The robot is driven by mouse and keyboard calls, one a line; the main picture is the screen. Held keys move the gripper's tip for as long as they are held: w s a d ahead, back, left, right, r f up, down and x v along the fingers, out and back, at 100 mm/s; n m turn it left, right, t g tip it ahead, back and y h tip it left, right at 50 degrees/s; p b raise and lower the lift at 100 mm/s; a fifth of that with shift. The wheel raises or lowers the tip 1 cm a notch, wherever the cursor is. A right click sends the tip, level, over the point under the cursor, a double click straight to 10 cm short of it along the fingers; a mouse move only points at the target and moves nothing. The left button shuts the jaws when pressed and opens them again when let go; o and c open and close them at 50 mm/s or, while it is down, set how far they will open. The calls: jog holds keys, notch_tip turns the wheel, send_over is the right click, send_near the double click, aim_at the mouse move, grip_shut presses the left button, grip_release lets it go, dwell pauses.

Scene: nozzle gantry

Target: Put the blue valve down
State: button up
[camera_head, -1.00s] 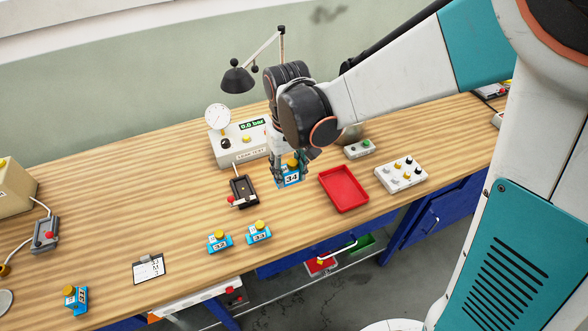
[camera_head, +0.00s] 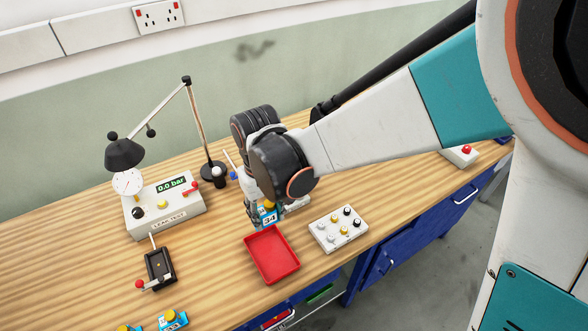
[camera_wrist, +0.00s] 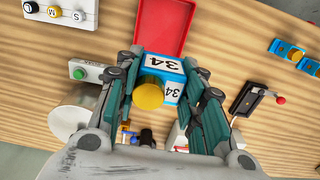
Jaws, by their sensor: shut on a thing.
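The blue valve (camera_wrist: 183,65) has a yellow cap and white labels marked 34. My gripper (camera_wrist: 160,90) is shut on it, with one finger on each side in the wrist view. In the head view the valve (camera_head: 268,217) shows below my wrist, just behind the red tray (camera_head: 249,244). In the wrist view the red tray (camera_wrist: 165,25) lies just beyond the valve. I cannot tell whether the valve touches the bench.
A leak test box (camera_head: 165,208) with a gauge and a lamp (camera_head: 123,153) stand at the left. A black lever fixture (camera_head: 160,268) and two blue valves (camera_head: 173,320) are nearer. A white knob panel (camera_head: 338,229) is right of the tray. The tray looks empty.

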aim_at(271, 255)
notch_tip(271, 255, down, 18)
jog(key=b, duration=1.1)
jog(key=shift+f+b, duration=0.1)
jog(key=shift+b, duration=0.2)
jog(key=shift+f, duration=0.15)
jog(key=o, duration=1.2)
notch_tip(271, 255, up, 12)
jog(key=p, duration=0.8)
jog(key=shift+r, duration=0.2)
